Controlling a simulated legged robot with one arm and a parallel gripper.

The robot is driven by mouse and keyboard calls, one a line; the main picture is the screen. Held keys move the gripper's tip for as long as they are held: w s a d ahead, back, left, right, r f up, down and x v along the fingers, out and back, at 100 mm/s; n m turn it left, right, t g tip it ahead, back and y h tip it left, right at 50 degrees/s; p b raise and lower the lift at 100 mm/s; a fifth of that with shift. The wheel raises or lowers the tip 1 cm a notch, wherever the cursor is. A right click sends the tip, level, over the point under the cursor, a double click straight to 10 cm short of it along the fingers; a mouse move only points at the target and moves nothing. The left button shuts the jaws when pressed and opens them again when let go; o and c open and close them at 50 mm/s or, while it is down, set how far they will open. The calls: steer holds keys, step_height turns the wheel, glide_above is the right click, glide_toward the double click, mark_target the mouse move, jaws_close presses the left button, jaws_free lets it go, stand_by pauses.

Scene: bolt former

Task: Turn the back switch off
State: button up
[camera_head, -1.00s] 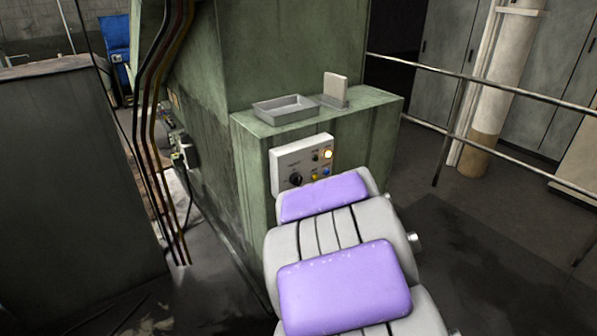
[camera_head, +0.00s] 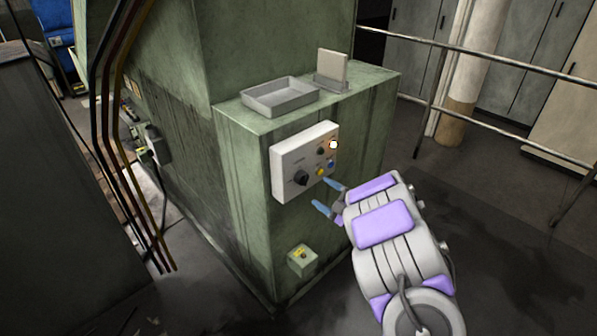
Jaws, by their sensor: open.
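A white control panel (camera_head: 287,168) is on the green machine's front face. It bears a black rotary knob (camera_head: 301,178), a lit orange-white lamp (camera_head: 333,145), and small yellow and blue buttons. A dark grey switch box (camera_head: 157,146) with cables is on the machine's left side face. I cannot tell which of these is the back switch, or its position. My gripper (camera_head: 327,195) has two blue fingers, spread apart and empty. It is just below and right of the knob in the picture, in front of the panel's lower edge; any contact is unclear.
A small green box with a yellow top (camera_head: 302,259) is low on the machine's front. A grey tray (camera_head: 279,97) and an upright beige plate (camera_head: 332,68) stand on the ledge. Cables hang at left. A metal railing (camera_head: 500,83) runs at right. Dark floor is open around the machine.

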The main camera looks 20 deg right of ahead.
mark_target(306, 181)
steer(key=x, duration=0.8)
steer(key=shift+w+a+r+m+p, duration=0.1)
steer(key=shift+w+r+m+p, duration=0.2)
steer(key=shift+p, duration=0.35)
steer(key=m+p, duration=0.1)
steer(key=p, duration=0.1)
steer(key=shift+s+r+m+p, duration=0.1)
steer(key=shift+s+m+p, duration=0.1)
steer(key=shift+m+p, duration=0.15)
steer(key=m+p, duration=0.3)
steer(key=p, duration=0.3)
steer(key=m+p, duration=0.4)
steer(key=p, duration=0.1)
steer(key=shift+f+m+p, duration=0.35)
steer(key=shift+m+p, duration=0.3)
steer(key=shift+m, duration=0.2)
steer(key=shift+c, duration=0.3)
